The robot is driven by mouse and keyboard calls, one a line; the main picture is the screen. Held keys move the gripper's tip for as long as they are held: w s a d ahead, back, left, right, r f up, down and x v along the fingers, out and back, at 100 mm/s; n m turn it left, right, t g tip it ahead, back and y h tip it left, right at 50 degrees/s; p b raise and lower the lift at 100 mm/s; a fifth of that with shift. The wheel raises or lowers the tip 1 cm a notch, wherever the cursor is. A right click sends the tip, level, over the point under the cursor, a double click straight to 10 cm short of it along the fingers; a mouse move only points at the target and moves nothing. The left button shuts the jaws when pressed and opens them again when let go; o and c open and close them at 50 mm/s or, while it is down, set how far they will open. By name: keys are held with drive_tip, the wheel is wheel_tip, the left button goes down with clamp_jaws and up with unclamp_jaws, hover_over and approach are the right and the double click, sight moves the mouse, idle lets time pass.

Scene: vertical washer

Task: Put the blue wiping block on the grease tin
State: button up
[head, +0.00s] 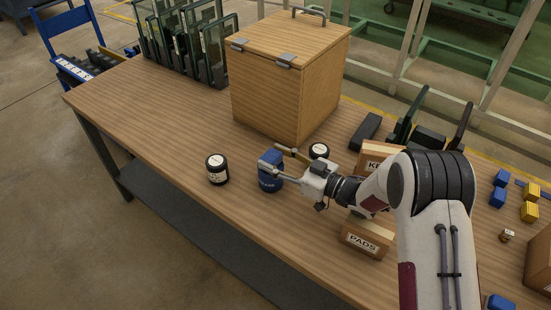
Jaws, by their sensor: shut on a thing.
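The blue wiping block (270,157) is between the fingers of my gripper (274,160), which is shut on it near the middle of the table. A darker blue tin (269,183), which looks like the grease tin, stands upright directly below the block. Small pale lettering on its side is too small to read surely. A finger hides part of the block's lower edge. I cannot tell whether the block touches the tin's top or is held just above it.
A dark jar (217,170) stands left of the tin, another (319,151) to its right. A lidded wooden box (268,100) stands behind. The PADS box (367,240) lies near the front edge. Blue and yellow blocks (530,211) are at right.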

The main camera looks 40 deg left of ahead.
sight(277, 159)
drive_tip(key=shift+f, duration=0.2)
drive_tip(key=o, duration=1)
drive_tip(key=shift+o, duration=0.2)
drive_tip(key=shift+r, duration=0.1)
drive_tip(key=shift+d, duration=0.45)
drive_tip(key=d, duration=0.4)
drive_tip(key=shift+w+d+r, duration=0.1)
drive_tip(key=shift+d+r, duration=0.1)
wheel_tip(277, 159, up, 7)
drive_tip(key=shift+a, duration=0.2)
